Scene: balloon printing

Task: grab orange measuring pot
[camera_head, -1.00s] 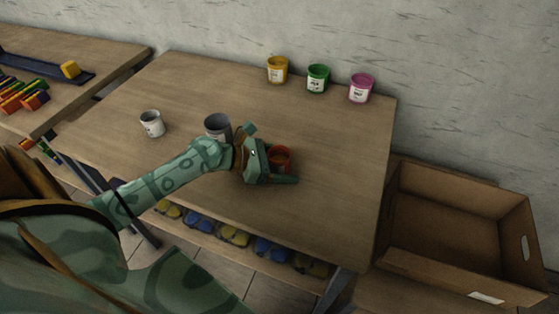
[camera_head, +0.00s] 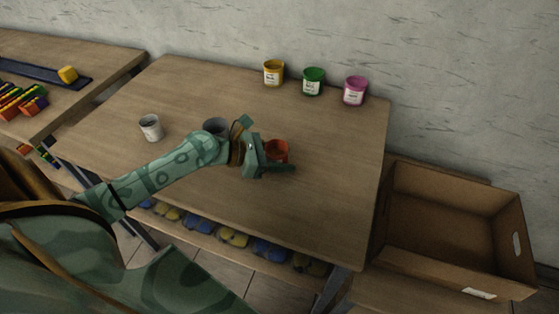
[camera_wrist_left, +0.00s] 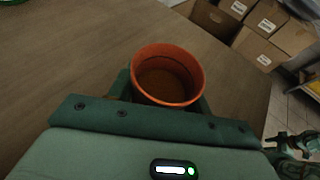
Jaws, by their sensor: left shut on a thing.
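The orange measuring pot (camera_head: 278,150) stands upright on the right half of the wooden table (camera_head: 330,185). It also shows in the left wrist view (camera_wrist_left: 167,73), where I look into its open top and see a brownish inside. My left gripper (camera_head: 278,158) is shut on the pot, with a finger on either side of it. In the left wrist view the gripper (camera_wrist_left: 165,100) covers the pot's lower near side. I cannot tell whether the pot's base touches the table.
Yellow (camera_head: 273,73), green (camera_head: 313,81) and pink (camera_head: 355,90) pots line the back edge. An open cardboard box (camera_head: 455,220) is at the right. The table's right front is clear.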

